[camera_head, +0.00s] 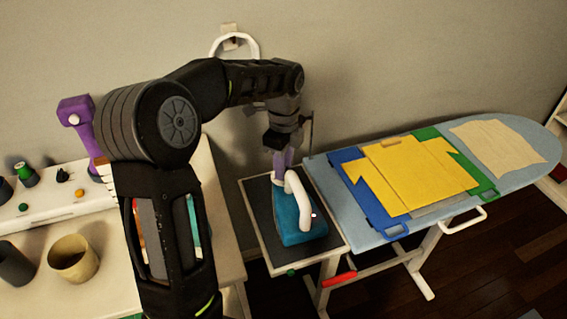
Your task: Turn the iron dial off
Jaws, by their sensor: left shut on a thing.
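The iron (300,226) has a blue-teal body and a white handle. It rests on the dark iron rest (266,238) at the left end of the ironing board. My left arm comes in from the left and reaches over the iron. My left gripper (282,170) points down at the rear of the iron, right behind the white handle. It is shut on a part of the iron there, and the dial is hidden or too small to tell. My right gripper is not in view.
A white table at left holds a beige cup (73,259), a dark cup (14,264) and a purple object (82,125). A wall stands behind.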

